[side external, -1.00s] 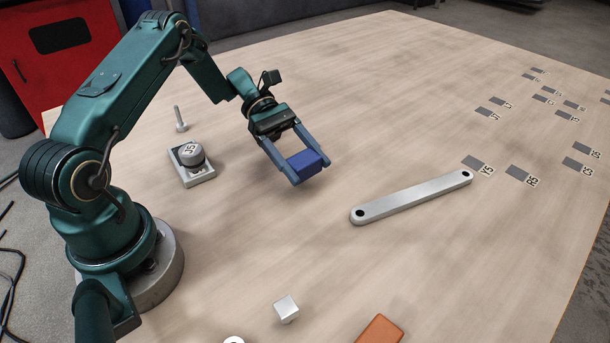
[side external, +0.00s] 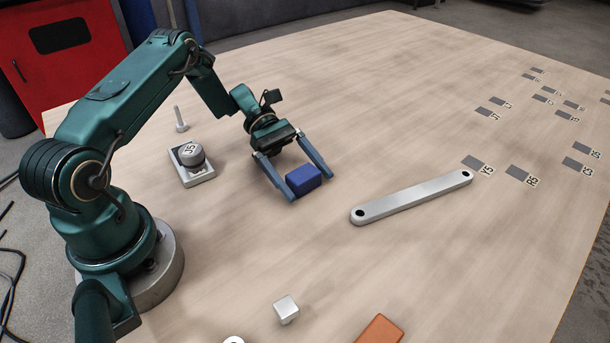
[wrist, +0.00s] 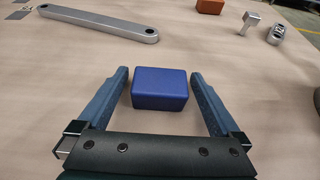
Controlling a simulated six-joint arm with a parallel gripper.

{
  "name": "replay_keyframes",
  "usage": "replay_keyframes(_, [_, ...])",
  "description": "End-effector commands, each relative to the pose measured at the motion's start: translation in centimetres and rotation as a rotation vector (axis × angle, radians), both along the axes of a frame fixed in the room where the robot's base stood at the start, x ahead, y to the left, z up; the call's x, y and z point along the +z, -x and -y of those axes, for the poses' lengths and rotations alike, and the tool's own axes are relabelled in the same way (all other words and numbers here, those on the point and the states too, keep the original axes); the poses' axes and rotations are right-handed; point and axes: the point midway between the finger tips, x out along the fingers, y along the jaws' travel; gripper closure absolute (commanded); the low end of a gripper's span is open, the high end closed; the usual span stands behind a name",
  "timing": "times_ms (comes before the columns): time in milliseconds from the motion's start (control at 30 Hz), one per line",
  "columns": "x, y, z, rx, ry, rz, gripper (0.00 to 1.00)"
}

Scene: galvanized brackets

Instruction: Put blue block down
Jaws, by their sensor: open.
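The blue block (side external: 303,180) rests on the wooden table in the side external view. It also shows in the wrist view (wrist: 160,88), lying flat. My gripper (side external: 311,183) is open, with one finger on each side of the block. In the wrist view my gripper (wrist: 160,80) shows a clear gap between the block and each finger.
A silver bar link (side external: 412,197) lies right of the block. A knob marked J5 on a square base (side external: 192,168) and an upright bolt (side external: 180,120) stand to the left. A small metal cube piece (side external: 286,308) and an orange block (side external: 380,330) are near the front. Grey labelled squares (side external: 473,163) lie at right.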

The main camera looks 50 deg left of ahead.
Motion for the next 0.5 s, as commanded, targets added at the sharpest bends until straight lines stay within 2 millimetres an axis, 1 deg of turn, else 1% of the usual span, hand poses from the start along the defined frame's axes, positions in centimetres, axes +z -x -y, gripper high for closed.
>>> replay_keyframes(67, [0.3,0.0,0.0,0.0,0.0,0.001,0.0])
replay_keyframes(167, [0.6,-0.1,-0.9,0.003,-0.001,0.005,0.0])
replay_keyframes(400, [2.2,0.0,-4.8,0.004,-0.003,0.003,0.0])
replay_keyframes(500, [2.7,-0.1,-6.1,0.004,-0.002,0.004,0.0])
